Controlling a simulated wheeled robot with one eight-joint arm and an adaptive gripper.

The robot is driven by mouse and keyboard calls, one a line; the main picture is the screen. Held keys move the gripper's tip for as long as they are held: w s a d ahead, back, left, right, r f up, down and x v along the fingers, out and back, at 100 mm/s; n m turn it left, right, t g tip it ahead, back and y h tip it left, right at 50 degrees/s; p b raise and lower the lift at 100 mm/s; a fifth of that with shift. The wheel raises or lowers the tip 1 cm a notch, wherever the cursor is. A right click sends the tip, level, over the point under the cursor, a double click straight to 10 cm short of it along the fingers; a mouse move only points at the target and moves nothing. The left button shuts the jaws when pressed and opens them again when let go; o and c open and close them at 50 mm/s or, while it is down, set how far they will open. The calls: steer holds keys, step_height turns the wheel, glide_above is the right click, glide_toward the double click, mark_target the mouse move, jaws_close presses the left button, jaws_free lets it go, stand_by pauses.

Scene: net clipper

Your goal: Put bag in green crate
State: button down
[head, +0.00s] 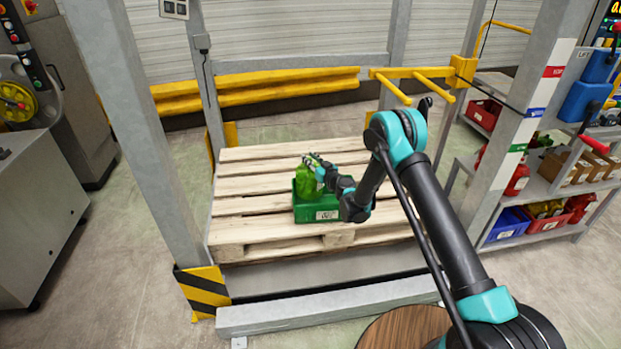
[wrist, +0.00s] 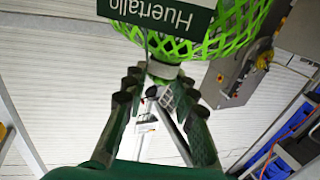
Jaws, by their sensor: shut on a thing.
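The green crate (head: 305,214) stands on a wooden pallet (head: 250,232), with a white label on its front. A bright green net bag (head: 306,181) hangs upright at the crate's left side, its lower part behind the front rim; I cannot tell if it touches the crate floor. My gripper (head: 317,160) is at the top of the bag, above the crate. In the wrist view the bag (wrist: 240,22) shows upside down with a "Huertallo" label (wrist: 165,15). There my gripper (wrist: 155,78) is shut around the bag's gathered neck.
Yellow rails (head: 290,90) and grey posts (head: 204,70) stand around the pallet. A shelf with red and blue bins (head: 508,224) is at the right. A grey cabinet (head: 38,205) stands at the left. The pallet boards around the crate are bare.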

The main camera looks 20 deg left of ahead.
mark_target(310, 176)
steer(key=shift+f, duration=4.65)
steer(key=c, duration=1.2)
jaws_free()
steer(key=shift+f, duration=0.1)
steer(key=shift+d, duration=0.1)
